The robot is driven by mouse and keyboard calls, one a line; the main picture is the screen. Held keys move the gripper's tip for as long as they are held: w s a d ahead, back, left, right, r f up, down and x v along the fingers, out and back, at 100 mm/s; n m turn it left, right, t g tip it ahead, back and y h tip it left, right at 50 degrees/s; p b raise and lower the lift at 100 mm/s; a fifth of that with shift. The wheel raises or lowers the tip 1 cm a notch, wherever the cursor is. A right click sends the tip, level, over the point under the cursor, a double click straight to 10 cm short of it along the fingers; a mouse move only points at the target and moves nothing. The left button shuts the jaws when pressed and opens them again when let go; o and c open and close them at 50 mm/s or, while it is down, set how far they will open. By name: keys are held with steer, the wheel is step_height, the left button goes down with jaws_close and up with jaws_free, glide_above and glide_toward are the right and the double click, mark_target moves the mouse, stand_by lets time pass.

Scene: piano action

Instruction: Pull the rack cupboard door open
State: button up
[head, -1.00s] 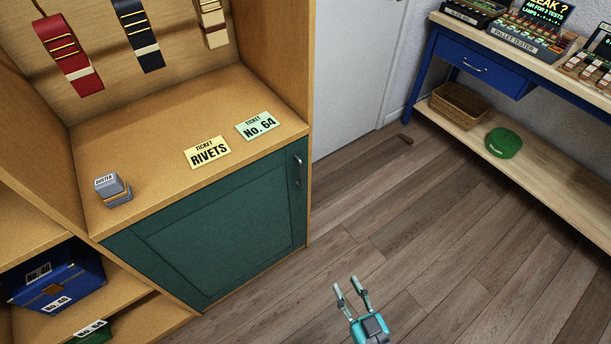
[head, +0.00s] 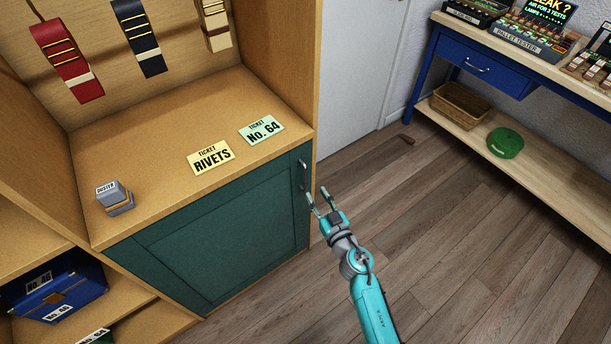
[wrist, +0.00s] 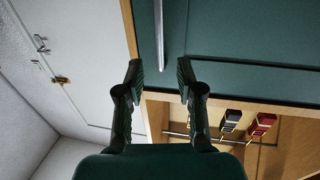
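The rack cupboard door (head: 225,235) is a dark green panel below the wooden shelf, and it is shut. Its metal handle (head: 302,175) is a vertical bar near the door's right edge. My gripper (head: 318,201) is open, just in front of and slightly below the handle. In the wrist view the green door (wrist: 240,35) fills the upper right. The handle bar (wrist: 160,35) there comes down toward the gap between the two open fingers (wrist: 158,75). The fingers look empty; I cannot tell whether they touch the handle.
Two ticket cards, RIVETS (head: 211,157) and No. 64 (head: 261,130), and a grey duster (head: 115,198) lie on the shelf above the door. A blue workbench (head: 480,75) stands at the right.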

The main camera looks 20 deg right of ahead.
mark_target(306, 177)
steer(key=w, duration=0.6)
steer(key=w+a, duration=0.1)
steer(key=w, duration=0.2)
jaws_close()
steer(key=shift+s, duration=0.1)
